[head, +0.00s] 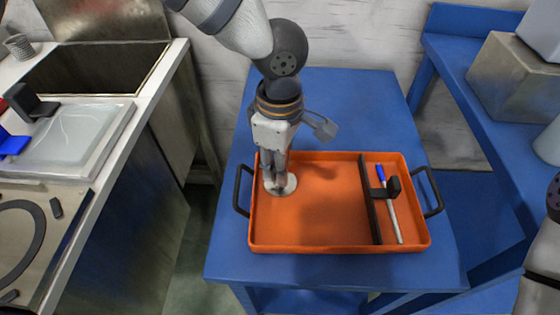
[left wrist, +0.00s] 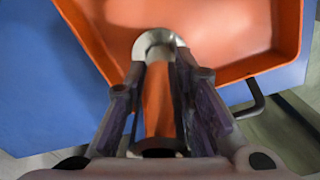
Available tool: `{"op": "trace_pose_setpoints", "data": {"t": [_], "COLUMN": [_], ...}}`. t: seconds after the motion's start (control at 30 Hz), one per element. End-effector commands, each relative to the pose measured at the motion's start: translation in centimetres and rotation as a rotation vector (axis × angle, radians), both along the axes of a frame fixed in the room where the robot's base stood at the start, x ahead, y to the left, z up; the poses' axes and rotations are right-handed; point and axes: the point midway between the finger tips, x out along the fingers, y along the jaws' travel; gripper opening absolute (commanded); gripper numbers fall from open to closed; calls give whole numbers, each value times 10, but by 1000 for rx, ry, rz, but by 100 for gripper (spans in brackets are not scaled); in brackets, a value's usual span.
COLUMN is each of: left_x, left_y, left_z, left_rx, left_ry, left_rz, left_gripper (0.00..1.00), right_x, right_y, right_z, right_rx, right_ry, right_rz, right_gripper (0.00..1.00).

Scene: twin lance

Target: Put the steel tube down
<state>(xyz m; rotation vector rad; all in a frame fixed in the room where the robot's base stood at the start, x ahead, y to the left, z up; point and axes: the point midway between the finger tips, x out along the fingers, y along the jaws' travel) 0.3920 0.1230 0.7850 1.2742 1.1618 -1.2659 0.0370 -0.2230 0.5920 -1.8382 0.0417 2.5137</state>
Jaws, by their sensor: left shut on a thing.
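My left gripper (head: 277,168) points down into the left part of the orange tray (head: 315,244). It is shut on what looks like the steel tube, a shiny piece between the fingers in the left wrist view (left wrist: 158,105), tinted orange there. A pale round metal piece (head: 284,189) is at the fingertips, low over or on the tray floor; it shows as a silver ring in the left wrist view (left wrist: 158,40). I cannot tell whether it touches the floor. The fingers hide most of the tube in the head view. My right gripper is out of view.
A dark divider (head: 369,205) splits the tray. Its right compartment holds a white stick with a blue end (head: 390,208) and a black bracket (head: 393,186). The tray's middle is clear. The tray stands on a blue table (head: 335,100); a sink counter (head: 150,95) is at left.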

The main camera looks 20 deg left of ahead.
Motion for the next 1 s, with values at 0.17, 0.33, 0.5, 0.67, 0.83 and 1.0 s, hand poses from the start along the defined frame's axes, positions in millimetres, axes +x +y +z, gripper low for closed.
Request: {"op": "trace_pose_setpoints", "data": {"t": [0.17, 0.33, 0.5, 0.67, 0.83, 1.0], "left_x": [0, 0, 0, 1, 1, 0], "left_y": [0, 0, 0, 0, 0, 0], "left_z": [-3, -2, 2, 41, 88, 115], "left_rx": [0, 0, 0, -3, -3, 0], "left_ry": [1, 1, -1, -9, -9, -3], "left_rz": [0, 0, 0, 2, 2, 2], "left_gripper": [43, 43, 43, 43, 43, 43], "right_x": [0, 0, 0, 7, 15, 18], "right_y": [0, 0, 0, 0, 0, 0], "right_z": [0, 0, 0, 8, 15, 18], "right_rx": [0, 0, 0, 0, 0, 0], "right_ry": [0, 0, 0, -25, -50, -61], "right_rz": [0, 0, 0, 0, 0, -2], "right_gripper": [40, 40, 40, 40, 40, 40]}}
